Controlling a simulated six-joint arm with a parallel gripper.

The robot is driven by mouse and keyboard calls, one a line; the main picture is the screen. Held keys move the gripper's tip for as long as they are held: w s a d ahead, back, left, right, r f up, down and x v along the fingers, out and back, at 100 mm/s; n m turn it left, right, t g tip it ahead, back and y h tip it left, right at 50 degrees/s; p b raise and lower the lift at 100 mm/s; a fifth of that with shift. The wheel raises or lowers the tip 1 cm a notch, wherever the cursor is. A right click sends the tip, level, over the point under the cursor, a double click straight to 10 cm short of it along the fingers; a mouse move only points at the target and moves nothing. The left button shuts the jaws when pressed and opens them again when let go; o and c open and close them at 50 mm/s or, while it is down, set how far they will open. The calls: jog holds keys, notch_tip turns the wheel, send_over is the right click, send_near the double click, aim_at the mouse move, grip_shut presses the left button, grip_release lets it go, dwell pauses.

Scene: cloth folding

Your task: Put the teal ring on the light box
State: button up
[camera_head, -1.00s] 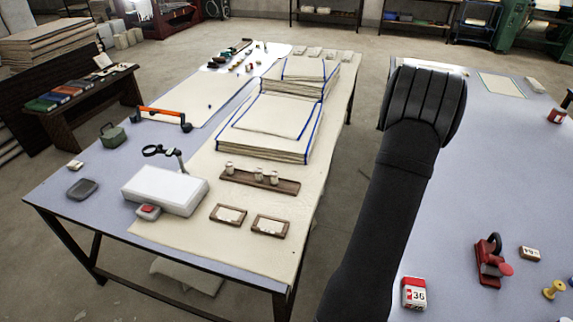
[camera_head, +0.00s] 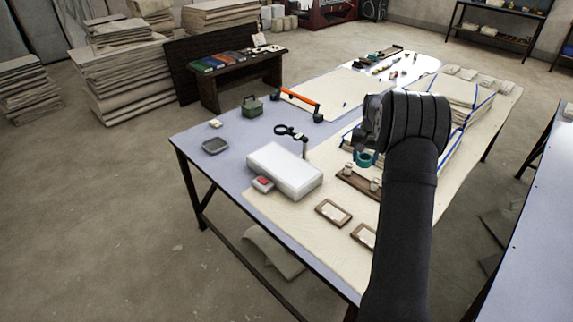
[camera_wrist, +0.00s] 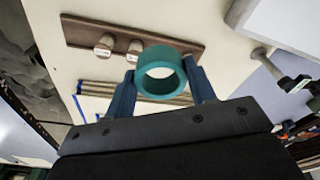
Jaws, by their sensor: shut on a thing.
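The teal ring (camera_wrist: 161,72) is between the two fingers of my gripper (camera_wrist: 163,82) in the wrist view, and the gripper is shut on it. In the head view the ring (camera_head: 364,160) shows just below my gripper (camera_head: 362,150), above the table and near the wooden peg rack. The light box (camera_head: 284,170) is a white slab on the table, to the left of the gripper and apart from it. Its top is bare. A corner of the light box (camera_wrist: 285,25) shows at the top right of the wrist view. My arm hides part of the table.
A wooden rack with pale pegs (camera_head: 357,182) lies right of the light box. A magnifier on a stand (camera_head: 293,133) rises behind the box, and a red-buttoned block (camera_head: 263,184) sits at its front left. Stacked cloths (camera_head: 465,95) stand behind my arm.

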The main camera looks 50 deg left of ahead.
jog(key=s+a+n, duration=0.2)
jog(key=s+a, duration=0.5)
jog(key=a, duration=0.4)
send_over(296, 171)
jog(key=d, duration=0.1)
notch_tip(296, 171, down, 6)
jog(key=shift+s, duration=0.15)
jog(key=shift+s+a+f, duration=0.15)
jog(key=shift+a+f, duration=0.15)
jog(key=shift+f, duration=1.9)
jog(key=shift+f, duration=0.15)
jog(key=o, duration=0.9)
jog(key=shift+o, duration=0.2)
